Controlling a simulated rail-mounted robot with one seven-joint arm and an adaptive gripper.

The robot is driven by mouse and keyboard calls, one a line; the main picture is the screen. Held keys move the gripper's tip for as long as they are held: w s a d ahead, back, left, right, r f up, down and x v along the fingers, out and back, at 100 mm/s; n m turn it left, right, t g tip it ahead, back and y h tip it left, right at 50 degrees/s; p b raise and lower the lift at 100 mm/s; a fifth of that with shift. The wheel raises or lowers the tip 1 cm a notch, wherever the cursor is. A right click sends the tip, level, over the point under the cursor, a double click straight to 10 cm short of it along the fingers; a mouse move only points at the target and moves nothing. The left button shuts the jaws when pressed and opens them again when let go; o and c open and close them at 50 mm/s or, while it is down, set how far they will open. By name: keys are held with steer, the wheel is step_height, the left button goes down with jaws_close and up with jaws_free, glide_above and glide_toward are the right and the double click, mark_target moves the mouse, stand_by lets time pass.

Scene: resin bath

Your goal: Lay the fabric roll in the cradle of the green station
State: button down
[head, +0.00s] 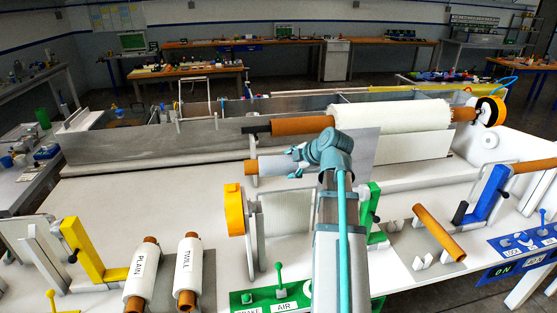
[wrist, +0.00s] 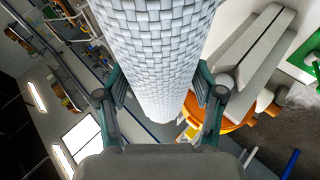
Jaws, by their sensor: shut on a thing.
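My gripper (wrist: 163,88) is shut on a white fabric roll (wrist: 160,45) with a woven pattern; its fingers press on both sides in the wrist view. In the head view my gripper (head: 296,163) is raised above the white bench behind the green station, and my arm hides much of what it holds. The green station has a green bracket (head: 374,207) on the right, a yellow-orange disc (head: 233,208) on the left and a green BRAKE/AIR panel (head: 272,298). My arm hides part of its cradle. Its orange disc (wrist: 237,113) also shows in the wrist view.
Rolls marked PLAIN (head: 142,274) and TWILL (head: 188,270) lie at the front left beside a yellow bracket (head: 83,250). A blue bracket (head: 487,195) and a bare brown tube (head: 438,232) are at the right. A large white roll (head: 390,120) spans the back.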

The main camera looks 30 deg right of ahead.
steer(key=shift+n+y, duration=0.3)
steer(key=shift+y, duration=0.1)
steer(key=shift+s, duration=2.4)
steer(key=shift+b, duration=0.5)
step_height(320, 180, down, 12)
steer(key=b, duration=0.9)
steer(key=shift+r, duration=0.15)
steer(key=shift+c, duration=0.3)
jaws_free()
steer(key=shift+s, duration=0.1)
